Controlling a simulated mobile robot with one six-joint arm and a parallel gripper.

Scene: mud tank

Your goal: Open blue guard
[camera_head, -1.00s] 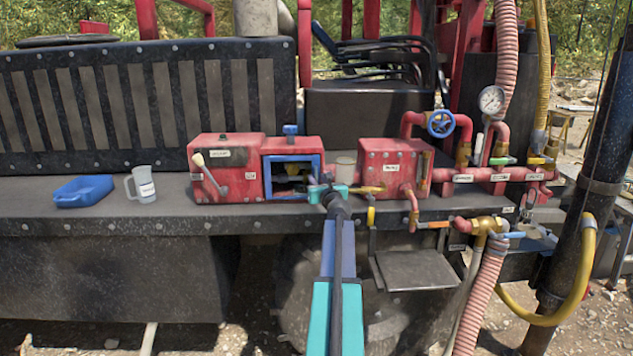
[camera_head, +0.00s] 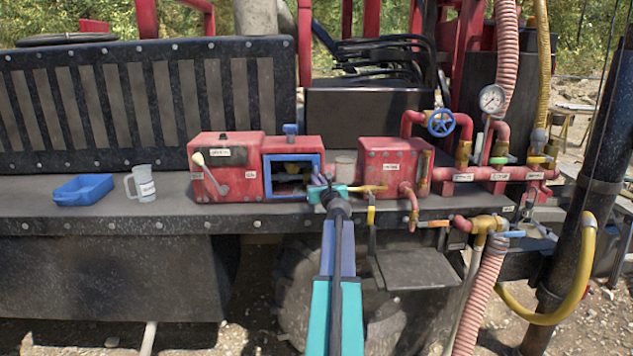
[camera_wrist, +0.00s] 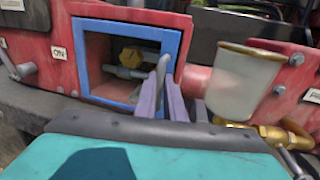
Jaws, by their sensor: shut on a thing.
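The blue guard is a square blue frame (camera_head: 267,180) on the front of a red box in the head view, and it fills the upper left of the wrist view (camera_wrist: 125,28). A yellow fitting (camera_wrist: 138,59) on a grey pipe shows through its opening. A grey bar handle (camera_wrist: 162,68) stands at the frame's right side. My gripper (camera_head: 318,181) is at the guard's lower right. In the wrist view its two purple fingers (camera_wrist: 168,95) are close together around the handle. The exact contact is partly hidden by the fingers.
A translucent cup (camera_wrist: 240,80) with a brass rim is close right of my gripper, near brass fittings (camera_wrist: 262,132). A second red box (camera_head: 385,167) stands to the right. A blue tray (camera_head: 83,189) and a white jug (camera_head: 143,184) are on the left shelf.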

